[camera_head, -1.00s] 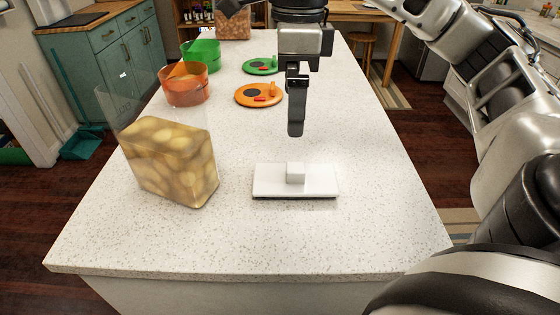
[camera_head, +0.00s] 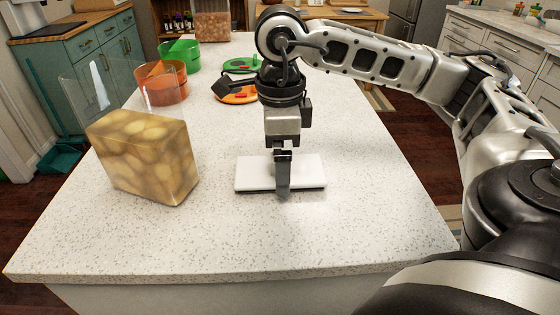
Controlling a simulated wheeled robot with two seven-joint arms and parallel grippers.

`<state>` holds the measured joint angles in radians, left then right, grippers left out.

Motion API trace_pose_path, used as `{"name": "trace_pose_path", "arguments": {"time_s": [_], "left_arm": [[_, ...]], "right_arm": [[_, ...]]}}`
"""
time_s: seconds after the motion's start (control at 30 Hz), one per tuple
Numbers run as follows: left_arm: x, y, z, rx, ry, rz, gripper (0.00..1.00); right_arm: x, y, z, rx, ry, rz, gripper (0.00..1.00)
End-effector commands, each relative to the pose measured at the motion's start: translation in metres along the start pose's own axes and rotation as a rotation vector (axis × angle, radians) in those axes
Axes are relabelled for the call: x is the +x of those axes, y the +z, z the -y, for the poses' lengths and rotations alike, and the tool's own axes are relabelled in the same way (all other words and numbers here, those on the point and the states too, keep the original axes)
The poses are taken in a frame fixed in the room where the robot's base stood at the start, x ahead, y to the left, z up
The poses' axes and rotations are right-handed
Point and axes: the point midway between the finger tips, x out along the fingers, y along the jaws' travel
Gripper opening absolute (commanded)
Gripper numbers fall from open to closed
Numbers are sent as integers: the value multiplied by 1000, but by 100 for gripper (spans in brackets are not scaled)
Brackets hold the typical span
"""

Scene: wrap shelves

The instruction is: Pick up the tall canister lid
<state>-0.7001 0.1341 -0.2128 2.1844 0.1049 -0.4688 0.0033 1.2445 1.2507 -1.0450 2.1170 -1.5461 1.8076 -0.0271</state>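The white rectangular lid (camera_head: 309,174) lies flat on the speckled counter, near the middle of the view. My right gripper (camera_head: 283,184) points straight down in front of the lid's middle and covers the small white knob there. I see its fingers edge-on, so I cannot tell whether they are open or shut on the knob. The tall clear canister (camera_head: 145,155) stands left of the lid, with tan, rounded contents in its lower part and a clear upper part. My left gripper is not in view.
An orange round container (camera_head: 162,84) and a green one (camera_head: 180,54) stand farther back at left. The counter's front and right are clear.

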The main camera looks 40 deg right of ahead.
Motion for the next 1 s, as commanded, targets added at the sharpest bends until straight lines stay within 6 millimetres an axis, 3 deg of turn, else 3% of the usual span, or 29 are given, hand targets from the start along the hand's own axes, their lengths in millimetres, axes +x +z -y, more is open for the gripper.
{"name": "trace_pose_path", "arguments": {"time_s": [0.13,0.37,0.57,0.87,1.0], "left_arm": [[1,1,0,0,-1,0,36],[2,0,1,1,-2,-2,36],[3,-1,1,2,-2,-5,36],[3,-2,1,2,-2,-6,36],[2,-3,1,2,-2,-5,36]], "right_arm": [[15,0,0,0,0,-1,100],[17,0,0,-1,0,1,100],[17,0,0,-1,0,1,50],[15,1,0,-1,-1,2,50],[-1,1,0,0,-2,4,50]]}}
